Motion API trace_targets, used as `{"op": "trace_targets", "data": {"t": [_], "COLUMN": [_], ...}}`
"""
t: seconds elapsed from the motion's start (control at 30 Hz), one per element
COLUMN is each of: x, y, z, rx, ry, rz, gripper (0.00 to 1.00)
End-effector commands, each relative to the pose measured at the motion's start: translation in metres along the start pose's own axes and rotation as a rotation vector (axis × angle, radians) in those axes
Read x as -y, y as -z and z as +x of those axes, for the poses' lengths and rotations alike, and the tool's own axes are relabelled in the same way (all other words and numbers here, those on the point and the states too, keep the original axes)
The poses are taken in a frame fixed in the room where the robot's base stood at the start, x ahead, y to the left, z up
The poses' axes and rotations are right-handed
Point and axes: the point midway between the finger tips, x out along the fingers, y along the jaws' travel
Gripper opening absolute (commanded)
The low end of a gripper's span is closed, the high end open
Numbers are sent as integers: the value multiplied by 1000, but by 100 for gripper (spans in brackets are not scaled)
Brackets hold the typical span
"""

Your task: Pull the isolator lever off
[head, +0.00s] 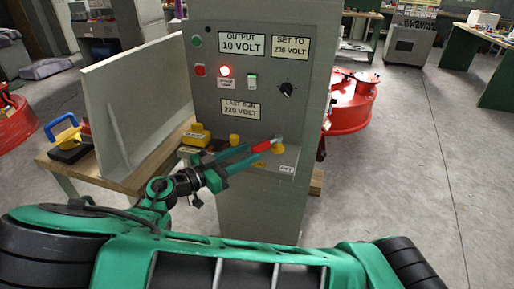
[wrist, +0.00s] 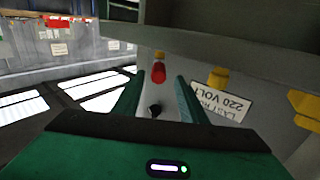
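The isolator lever appears to be the one with a red grip (head: 262,146) and a grey end, low on the front of the grey cabinet (head: 235,195). In the wrist view the red grip (wrist: 158,74) shows between the fingertips, with a gap on both sides. My gripper (head: 256,152) has two green fingers reaching right toward the grip. In the wrist view my gripper (wrist: 158,80) is open with nothing held. I cannot tell how deep the grip sits between the fingers. The lever's pivot is not clearly visible.
Yellow parts (head: 278,148) sit near the lever. A wooden bench (head: 100,170) stands left; red round equipment (head: 350,105) is behind.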

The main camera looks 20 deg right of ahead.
Motion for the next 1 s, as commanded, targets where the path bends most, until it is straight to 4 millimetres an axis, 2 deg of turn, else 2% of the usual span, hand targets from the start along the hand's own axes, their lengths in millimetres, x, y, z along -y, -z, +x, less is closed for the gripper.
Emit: {"op": "trace_targets", "data": {"t": [0.1,0.3,0.5,0.77,0.9,0.93,1.0], "x": [0,0,0,0,0,0,1], "y": [1,0,0,0,0,0,0], "z": [22,47,57,58,57,57,57], "rx": [-1,0,0,0,0,0,0], "ry": [-3,-2,0,1,1,2,2], "rz": [-1,-1,0,0,0,0,1], "gripper": [38,38,38,38,4,0,0]}}
